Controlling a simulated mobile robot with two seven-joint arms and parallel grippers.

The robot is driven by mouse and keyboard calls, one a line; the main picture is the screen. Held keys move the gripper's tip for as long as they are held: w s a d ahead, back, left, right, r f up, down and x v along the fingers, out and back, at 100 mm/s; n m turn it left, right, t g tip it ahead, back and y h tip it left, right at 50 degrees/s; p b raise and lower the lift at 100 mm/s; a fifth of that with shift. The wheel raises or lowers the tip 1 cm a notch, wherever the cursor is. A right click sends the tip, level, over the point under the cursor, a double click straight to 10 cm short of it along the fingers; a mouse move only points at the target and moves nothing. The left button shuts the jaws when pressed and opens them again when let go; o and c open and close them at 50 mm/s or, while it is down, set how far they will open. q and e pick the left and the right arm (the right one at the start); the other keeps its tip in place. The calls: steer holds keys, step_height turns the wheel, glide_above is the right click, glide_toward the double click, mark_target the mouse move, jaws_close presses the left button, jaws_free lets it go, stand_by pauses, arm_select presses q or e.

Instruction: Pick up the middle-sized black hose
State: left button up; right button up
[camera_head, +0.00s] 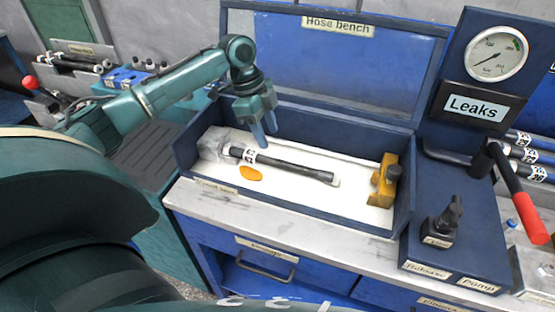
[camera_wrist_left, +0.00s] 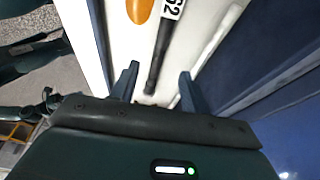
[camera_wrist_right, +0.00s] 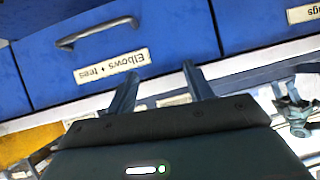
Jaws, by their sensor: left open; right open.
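A black hose (camera_head: 290,165) with a white number label lies in the white-floored tray of the hose bench. Its labelled part also shows in the left wrist view (camera_wrist_left: 168,25). My left gripper (camera_head: 264,138) is open and empty above the hose, near its labelled end. In the left wrist view the hose's near end lies between the open fingers (camera_wrist_left: 158,75), below them. Several other black hoses (camera_head: 527,153) lie on the right, and more dark hoses (camera_head: 80,63) lie at the left. My right gripper (camera_wrist_right: 160,72) is open and empty in front of blue drawers.
The tray's blue walls (camera_head: 300,217) surround the hose. A yellow block with a black knob (camera_head: 382,180) stands at its right end, and an orange oval (camera_head: 251,173) lies beside the hose. A gauge (camera_head: 497,53) and a red-handled lever (camera_head: 525,205) are on the right.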

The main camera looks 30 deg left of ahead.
mark_target(279, 161)
arm_select(q)
steer(key=x, duration=0.9)
steer(key=shift+d, duration=0.1)
steer(key=shift+c, duration=0.4)
jaws_close()
steer(key=shift+r, duration=0.1)
